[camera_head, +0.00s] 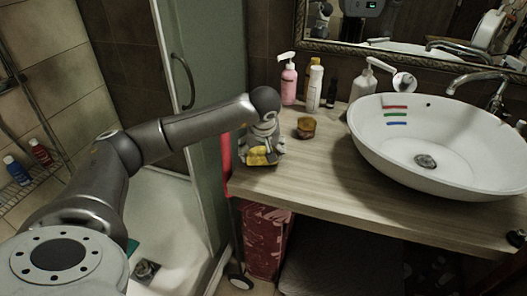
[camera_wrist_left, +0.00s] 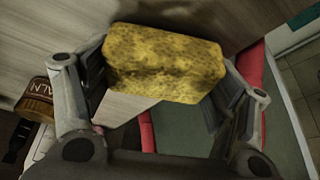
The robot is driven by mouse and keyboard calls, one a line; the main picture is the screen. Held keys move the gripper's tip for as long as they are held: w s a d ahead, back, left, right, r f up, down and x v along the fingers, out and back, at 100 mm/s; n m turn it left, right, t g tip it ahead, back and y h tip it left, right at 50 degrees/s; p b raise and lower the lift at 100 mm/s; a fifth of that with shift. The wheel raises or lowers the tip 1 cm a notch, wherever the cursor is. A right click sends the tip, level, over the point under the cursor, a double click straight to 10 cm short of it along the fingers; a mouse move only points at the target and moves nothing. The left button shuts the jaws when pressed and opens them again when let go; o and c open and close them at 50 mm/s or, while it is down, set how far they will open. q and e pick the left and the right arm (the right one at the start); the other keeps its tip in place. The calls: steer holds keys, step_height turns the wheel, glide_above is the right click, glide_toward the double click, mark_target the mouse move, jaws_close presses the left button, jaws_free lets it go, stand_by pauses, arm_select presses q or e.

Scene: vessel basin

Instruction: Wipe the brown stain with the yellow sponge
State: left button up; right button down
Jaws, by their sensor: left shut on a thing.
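The yellow sponge (camera_head: 258,158) is held at the left end of the wooden counter; it fills the upper middle of the left wrist view (camera_wrist_left: 165,65). My left gripper (camera_head: 262,152) is shut on it, with a finger on each side (camera_wrist_left: 163,80). I cannot tell whether the sponge touches the counter. Three short marks lie on the inner back wall of the white basin (camera_head: 455,180): a reddish mark (camera_head: 396,107), a green mark (camera_head: 396,115) and a blue mark (camera_head: 397,123). I see no clearly brown stain; the reddish mark is too small to judge. My right gripper is out of view.
A brown jar (camera_head: 306,128) stands just right of my left gripper. Behind are a pink pump bottle (camera_head: 289,84), a white bottle (camera_head: 315,88) and a white dispenser (camera_head: 362,85). The faucet (camera_head: 478,80) reaches over the basin. Bare counter (camera_head: 310,178) lies before the basin.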

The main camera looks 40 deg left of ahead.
arm_select(q)
step_height(320, 180, up, 2)
steer(key=shift+w+r, duration=0.1)
steer(key=shift+d+r+p, duration=0.35)
steer(key=shift+r+p, duration=0.45)
steer(key=shift+r, duration=0.05)
step_height(320, 180, up, 2)
steer(key=shift+a+r+p, duration=0.1)
steer(key=shift+a+p, duration=0.05)
steer(key=shift+p, duration=0.65)
steer(key=shift+r+p, duration=0.45)
steer(key=shift+r, duration=0.2)
